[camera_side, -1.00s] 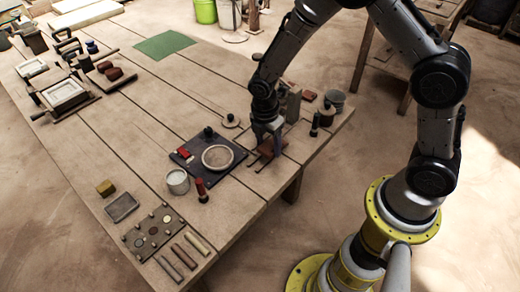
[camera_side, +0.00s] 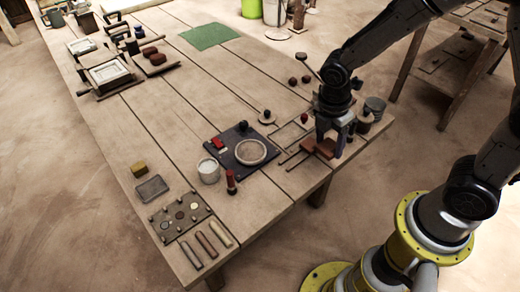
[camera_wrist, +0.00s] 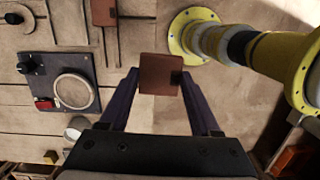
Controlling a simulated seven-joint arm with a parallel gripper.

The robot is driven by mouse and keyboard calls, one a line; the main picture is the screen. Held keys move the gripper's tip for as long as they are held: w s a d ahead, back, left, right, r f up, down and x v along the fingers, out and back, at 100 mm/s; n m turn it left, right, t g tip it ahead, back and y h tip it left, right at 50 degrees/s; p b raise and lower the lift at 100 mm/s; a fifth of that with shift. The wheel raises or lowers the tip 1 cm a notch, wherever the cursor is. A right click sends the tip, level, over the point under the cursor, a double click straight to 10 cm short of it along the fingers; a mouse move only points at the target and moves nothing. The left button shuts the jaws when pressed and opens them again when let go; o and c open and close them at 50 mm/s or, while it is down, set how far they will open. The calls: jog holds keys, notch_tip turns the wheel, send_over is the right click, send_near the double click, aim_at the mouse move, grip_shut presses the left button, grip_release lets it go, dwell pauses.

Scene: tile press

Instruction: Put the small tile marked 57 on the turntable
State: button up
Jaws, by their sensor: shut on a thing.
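My gripper (camera_side: 330,137) is shut on a small reddish-brown tile (camera_wrist: 157,70), gripped between its two fingers in the wrist view. The tile also shows below the fingers in the side view (camera_side: 322,147), raised above the right end of the table. No number can be read on it. A round pale disc with a rim (camera_side: 250,152), which looks like the turntable, sits on a dark square board to the left of my gripper. The disc is empty and also shows at the left of the wrist view (camera_wrist: 75,90).
A second reddish-brown tile (camera_wrist: 104,12) lies on thin rails. A red block (camera_side: 217,142) and a dark knob share the dark board. A pale cup (camera_side: 208,171) and a red-topped stamp (camera_side: 231,182) stand at its front. Jars (camera_side: 375,108) stand behind my gripper.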

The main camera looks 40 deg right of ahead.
jog(key=w+a+r, duration=0.2)
jog(key=w+a, duration=0.4)
jog(key=w, duration=0.1)
send_over(251, 152)
jog(key=shift+n, duration=0.3)
jog(key=f, duration=0.9)
jog(key=shift+s, duration=0.3)
jog(key=shift+w+a+f, duration=0.1)
jog(key=shift+w+f, duration=0.15)
jog(key=shift+f, duration=0.1)
jog(key=shift+w+f, duration=0.15)
jog(key=shift+f, duration=1.55)
jog(key=shift+f, duration=0.15)
jog(key=o, duration=1.4)
